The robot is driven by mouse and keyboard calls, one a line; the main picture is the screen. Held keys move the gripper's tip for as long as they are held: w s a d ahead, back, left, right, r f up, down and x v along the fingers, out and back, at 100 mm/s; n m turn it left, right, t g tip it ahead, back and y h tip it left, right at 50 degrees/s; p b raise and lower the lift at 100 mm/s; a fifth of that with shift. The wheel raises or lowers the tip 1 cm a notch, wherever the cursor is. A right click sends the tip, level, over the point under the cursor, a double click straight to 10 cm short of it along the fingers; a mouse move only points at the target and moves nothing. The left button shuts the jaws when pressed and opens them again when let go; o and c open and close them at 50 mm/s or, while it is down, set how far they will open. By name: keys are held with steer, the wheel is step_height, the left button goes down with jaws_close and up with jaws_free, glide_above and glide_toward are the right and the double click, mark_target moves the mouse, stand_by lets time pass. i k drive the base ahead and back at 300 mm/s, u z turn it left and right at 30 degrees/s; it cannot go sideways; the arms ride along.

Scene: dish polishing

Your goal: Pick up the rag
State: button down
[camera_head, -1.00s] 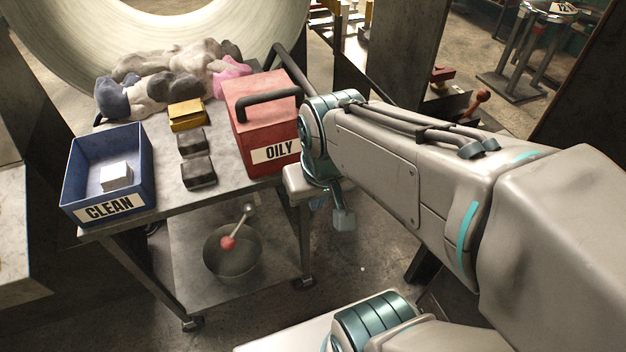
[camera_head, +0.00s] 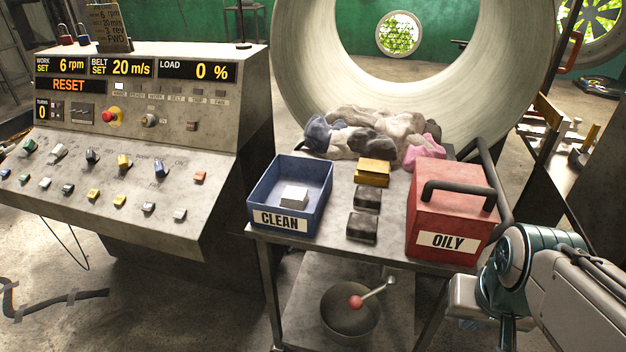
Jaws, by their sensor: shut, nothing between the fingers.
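A small white folded rag (camera_head: 294,197) lies inside the blue bin marked CLEAN (camera_head: 260,192), on the left of the cart top. A heap of crumpled rags (camera_head: 372,130), grey, beige, blue and pink, lies at the back of the cart. My gripper (camera_head: 506,332) is low at the right, beside the cart's right end and well apart from the bin. It is shut and empty, partly hidden by the wrist and close to the picture's lower edge.
A red OILY can (camera_head: 452,205) with a dark handle stands between my arm and the bin. Two dark blocks (camera_head: 363,228) and a yellow block (camera_head: 374,170) sit mid-cart. A pot (camera_head: 350,318) rests on the lower shelf. A control console (camera_head: 150,140) stands left.

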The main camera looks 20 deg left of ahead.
mark_target(292, 198)
steer(key=u, duration=2.4)
steer(key=i, duration=1.95)
steer(key=z, duration=2.95)
